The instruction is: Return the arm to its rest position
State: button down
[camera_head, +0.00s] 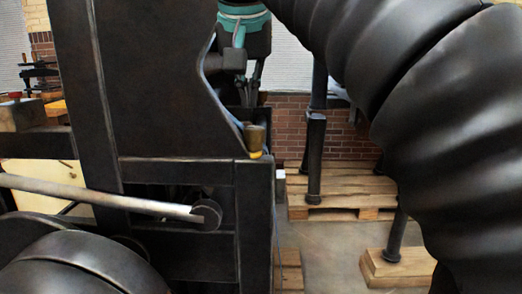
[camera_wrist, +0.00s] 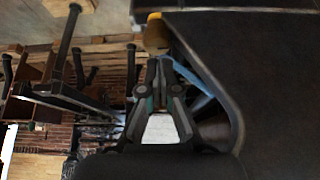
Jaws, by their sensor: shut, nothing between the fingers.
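My gripper (camera_wrist: 157,65) shows in the wrist view with its two fingers together and nothing between them. In the head view its teal collar and dark body (camera_head: 243,38) hang at the top centre, beside the curved edge of a large black press frame (camera_head: 155,80). The frame hides part of the gripper there. A brass-coloured knob (camera_head: 255,137) on the frame's edge sits below the gripper; it also shows just beyond the fingertips in the wrist view (camera_wrist: 156,35). I cannot tell whether the fingertips touch it.
A large black ribbed form (camera_head: 455,130) fills the right of the head view. A pale bar (camera_head: 100,196) crosses the lower left. Wooden pallets (camera_head: 340,190) with black posts stand behind on the floor, before a brick wall (camera_head: 292,115). Some floor (camera_head: 325,250) is clear.

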jog(key=s+d+f, duration=0.2)
jog(key=d+f, duration=0.3)
jog(key=f, duration=0.2)
jog(key=s+d+f, duration=0.3)
jog(key=d+f, duration=0.3)
jog(key=f, duration=0.1)
jog(key=s+d+f, duration=0.3)
jog(key=s+f, duration=0.2)
jog(key=f, duration=0.6)
jog(key=s+d+f, duration=0.3)
jog(key=s+f, duration=0.2)
jog(key=f, duration=0.6)
jog(key=shift+s+d, duration=0.35)
jog(key=shift+s, duration=0.05)
